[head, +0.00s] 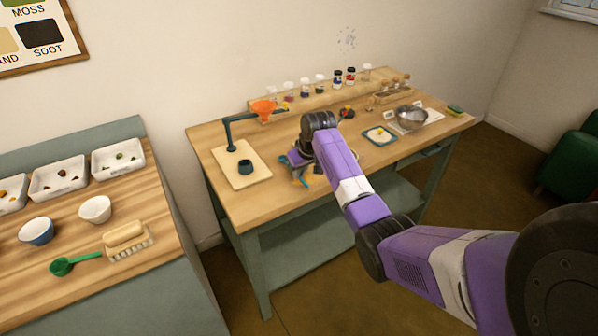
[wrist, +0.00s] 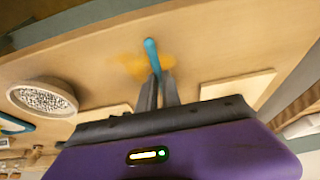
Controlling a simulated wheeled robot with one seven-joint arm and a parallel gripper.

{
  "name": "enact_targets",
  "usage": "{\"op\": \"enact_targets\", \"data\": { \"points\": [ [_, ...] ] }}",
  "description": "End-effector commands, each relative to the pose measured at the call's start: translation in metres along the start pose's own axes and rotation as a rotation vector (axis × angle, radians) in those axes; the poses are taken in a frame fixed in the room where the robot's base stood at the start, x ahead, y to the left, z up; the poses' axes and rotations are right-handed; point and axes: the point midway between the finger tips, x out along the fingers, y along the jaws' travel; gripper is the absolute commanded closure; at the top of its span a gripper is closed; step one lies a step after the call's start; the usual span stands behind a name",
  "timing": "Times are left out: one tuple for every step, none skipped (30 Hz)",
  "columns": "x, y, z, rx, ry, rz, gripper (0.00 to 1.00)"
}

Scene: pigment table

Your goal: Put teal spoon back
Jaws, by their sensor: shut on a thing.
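The teal spoon shows in the wrist view as a narrow teal handle (wrist: 151,50) rising from between my fingertips. My gripper (wrist: 160,88) is shut on it, above the wooden table. The spoon's bowl cannot be made out. A blurred yellow-orange patch (wrist: 130,66) shows beside the handle. In the head view my gripper (head: 300,167) is low over the front middle of the table, partly hidden by my wrist, with bits of teal and orange at it.
A blue-edged tray (head: 380,135) and metal bowl (head: 411,118) stand right. Jars (head: 337,77) line the back shelf. A green spoon (head: 75,262) lies on the left counter.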

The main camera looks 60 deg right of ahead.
Motion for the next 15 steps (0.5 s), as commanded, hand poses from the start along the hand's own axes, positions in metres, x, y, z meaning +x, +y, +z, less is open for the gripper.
{"op": "enact_targets", "data": {
  "points": [
    [0.0015, -0.0001, 0.0007, 0.0, 0.0, 0.0, 1.0],
    [0.002, -0.0001, 0.0008, 0.0, 0.0, 0.0, 1.0],
    [0.0026, -0.0001, 0.0011, 0.0, 0.0, 0.0, 1.0],
    [0.0031, -0.0001, 0.0013, 0.0, 0.0, 0.0, 1.0],
    [0.0037, -0.0002, 0.0015, 0.0, 0.0, 0.0, 1.0],
    [0.0038, -0.0001, 0.0015, 0.0, 0.0, 0.0, 0.9],
    [0.0034, -0.0001, 0.0013, 0.0, 0.0, 0.0, 0.84],
    [0.0034, -0.0001, 0.0014, 0.0, 0.0, 0.0, 0.78],
    [0.0034, -0.0001, 0.0014, 0.0, 0.0, 0.0, 0.7],
    [0.0034, -0.0001, 0.0014, 0.0, 0.0, 0.0, 0.66],
    [0.0033, -0.0001, 0.0014, 0.0, 0.0, 0.0, 0.66],
    [0.0033, -0.0001, 0.0014, 0.0, 0.0, 0.0, 0.66],
    [0.0033, -0.0001, 0.0014, 0.0, 0.0, 0.0, 0.66],
    [0.0033, -0.0001, 0.0014, 0.0, 0.0, 0.0, 0.66],
    [0.0033, -0.0001, 0.0014, 0.0, 0.0, 0.0, 0.66]
  ]
}}
